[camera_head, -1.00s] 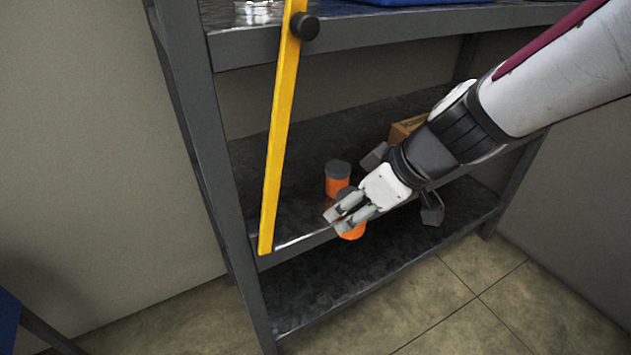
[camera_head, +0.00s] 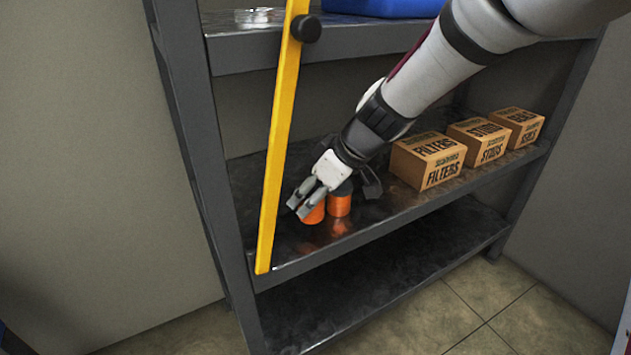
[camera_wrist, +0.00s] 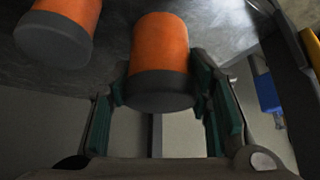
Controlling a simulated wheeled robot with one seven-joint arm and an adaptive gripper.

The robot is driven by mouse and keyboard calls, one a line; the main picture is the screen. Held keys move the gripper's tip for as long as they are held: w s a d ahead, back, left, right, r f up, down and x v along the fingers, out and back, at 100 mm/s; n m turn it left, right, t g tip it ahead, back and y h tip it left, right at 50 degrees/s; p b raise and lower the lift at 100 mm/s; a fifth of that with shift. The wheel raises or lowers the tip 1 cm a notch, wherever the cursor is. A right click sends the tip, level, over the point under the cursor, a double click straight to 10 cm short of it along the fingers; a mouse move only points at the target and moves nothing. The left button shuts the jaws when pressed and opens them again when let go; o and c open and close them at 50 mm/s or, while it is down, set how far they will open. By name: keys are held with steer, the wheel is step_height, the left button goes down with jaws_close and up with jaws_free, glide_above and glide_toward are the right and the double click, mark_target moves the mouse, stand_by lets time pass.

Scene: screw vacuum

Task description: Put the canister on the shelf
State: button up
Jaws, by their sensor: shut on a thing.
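My gripper (camera_head: 303,204) is shut on an orange canister with a dark cap (camera_head: 314,214), at the left end of the middle shelf (camera_head: 385,222). In the wrist view the held canister (camera_wrist: 160,50) sits between the two fingers, its dark cap toward the camera. The head view does not settle whether its base touches the shelf; the fingers hide its top. A second orange canister with a grey cap (camera_head: 339,204) stands upright on the shelf just to the right of the held one. It also shows at upper left in the wrist view (camera_wrist: 62,25), a small gap apart.
Boxes marked FILTERS (camera_head: 428,160), STUDS (camera_head: 478,141) and another (camera_head: 517,126) stand along the shelf to the right. A yellow bar (camera_head: 279,130) slants in front of the shelf's left end, close to my gripper. The upper shelf (camera_head: 250,50) holds a blue bin (camera_head: 385,8).

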steer(key=shift+w+a, duration=0.35)
steer(key=shift+w, duration=0.4)
steer(key=shift+f+b, duration=0.9)
steer(key=shift+f, duration=0.9)
steer(key=shift+f, duration=0.2)
steer(key=o, duration=0.9)
steer(key=shift+o, duration=0.2)
steer(key=shift+r, duration=0.1)
steer(key=shift+r, duration=0.15)
steer(key=p+v, duration=0.3)
steer(key=v, duration=0.9)
steer(key=shift+p, duration=0.3)
